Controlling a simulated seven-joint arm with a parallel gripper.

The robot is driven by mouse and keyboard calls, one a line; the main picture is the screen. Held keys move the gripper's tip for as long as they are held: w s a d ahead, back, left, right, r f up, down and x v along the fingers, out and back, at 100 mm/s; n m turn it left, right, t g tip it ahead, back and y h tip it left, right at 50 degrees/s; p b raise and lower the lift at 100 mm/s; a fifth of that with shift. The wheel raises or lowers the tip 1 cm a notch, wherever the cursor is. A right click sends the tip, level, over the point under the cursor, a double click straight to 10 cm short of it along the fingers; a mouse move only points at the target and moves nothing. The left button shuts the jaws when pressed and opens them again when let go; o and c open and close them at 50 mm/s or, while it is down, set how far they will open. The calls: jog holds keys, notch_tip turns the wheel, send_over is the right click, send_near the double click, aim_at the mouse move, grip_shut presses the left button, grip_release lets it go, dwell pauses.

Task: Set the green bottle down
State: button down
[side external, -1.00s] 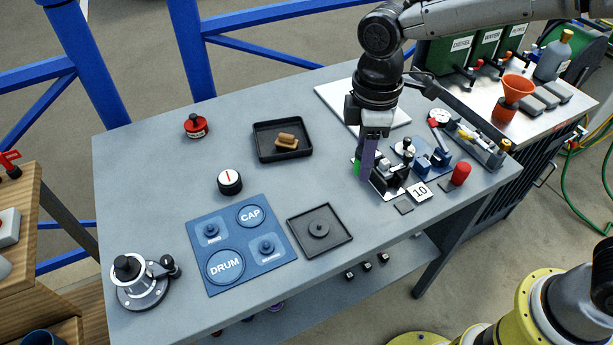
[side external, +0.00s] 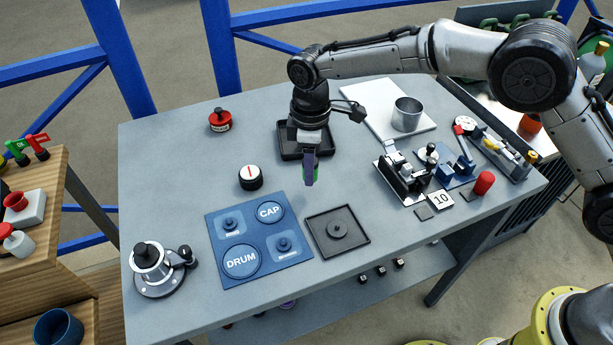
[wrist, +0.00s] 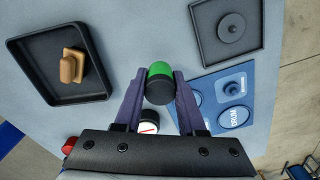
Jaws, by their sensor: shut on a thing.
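The green bottle (wrist: 160,71), a short cylinder with a green part and a black part, is between the purple fingers in the wrist view. My gripper (wrist: 159,78) is shut on it. In the side external view my gripper (side external: 310,181) points down over the middle of the grey table, and only a green sliver of the bottle (side external: 317,172) shows beside the fingers. The bottle appears to be above the table surface; its exact height is hard to tell.
The black tray (side external: 291,153) with a brown item lies behind my gripper. A white-topped dial (side external: 251,177), the blue DRUM/CAP mat (side external: 216,261) and a square black tray (side external: 358,247) lie nearby. A fixture (side external: 400,182) stands right. Bare table surrounds the gripper.

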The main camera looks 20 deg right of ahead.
jog(key=shift+w+a+f, duration=0.15)
jog(key=shift+w+f, duration=0.1)
jog(key=shift+f, duration=0.1)
jog(key=shift+w+f, duration=0.15)
jog(key=shift+f, duration=1.5)
jog(key=shift+f, duration=0.2)
jog(key=c, duration=0.5)
grip_release()
jog(key=shift+r, duration=0.15)
notch_tip(320, 180, up, 12)
jog(key=shift+f, duration=0.1)
